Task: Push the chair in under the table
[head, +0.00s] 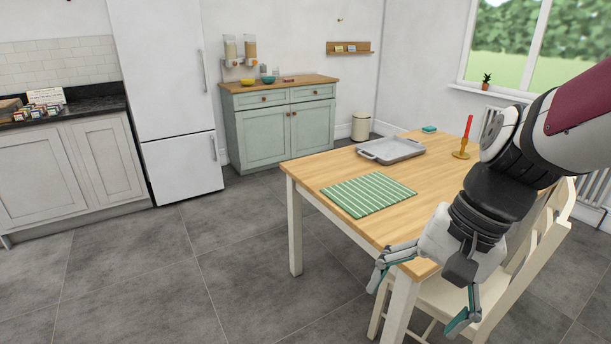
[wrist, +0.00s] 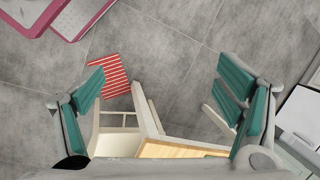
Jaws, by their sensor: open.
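The wooden table (head: 320,172) with white legs stands right of centre in the head view. The cream chair (head: 536,243) is at its right side, its slatted back upright. The seat shows low, behind my gripper and the table's near leg. How far the seat reaches under the tabletop is hard to tell. My gripper (head: 424,291) is open and empty, fingers spread, at the table's near corner and overlapping the chair in the picture. In the wrist view, the pale chair frame (wrist: 119,120) and the table's wooden top (wrist: 165,149) show low between the fingers. Contact is not visible.
On the table are a green striped mat (head: 368,196), a grey tray (head: 390,150) and a red candle (head: 467,128). A red striped cloth (wrist: 108,75) shows near the chair in the wrist view. Grey floor (head: 150,265) is free at left.

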